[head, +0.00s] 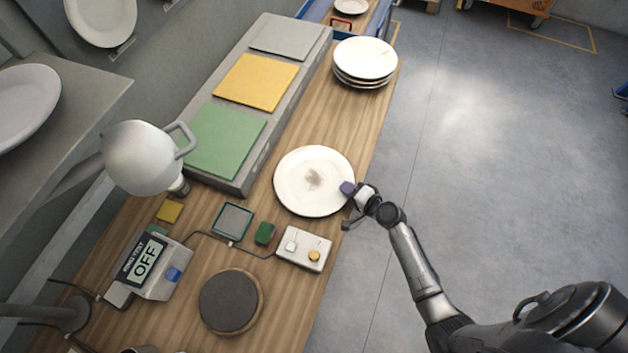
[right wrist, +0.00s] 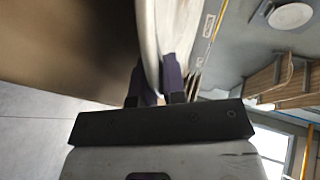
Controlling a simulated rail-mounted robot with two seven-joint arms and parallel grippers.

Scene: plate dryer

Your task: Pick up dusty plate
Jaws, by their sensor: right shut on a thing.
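The dusty plate (head: 305,190) is white and round with a grey-brown smudge in its middle. In the head view it is at the right edge of the wooden table; I cannot tell whether it still touches the wood. My right gripper (head: 349,189) is shut on the plate's right rim. In the right wrist view the two dark fingers (right wrist: 158,84) pinch the plate's edge (right wrist: 172,35), which runs up between them. My left gripper is not in view.
A stack of clean white plates (head: 364,60) stands at the table's far end. A grey block with grey, yellow and green pads (head: 225,138) lies left of the plate. A button box (head: 303,249), an OFF display (head: 146,263) and a round dark pad (head: 229,301) are nearer. Open floor lies right.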

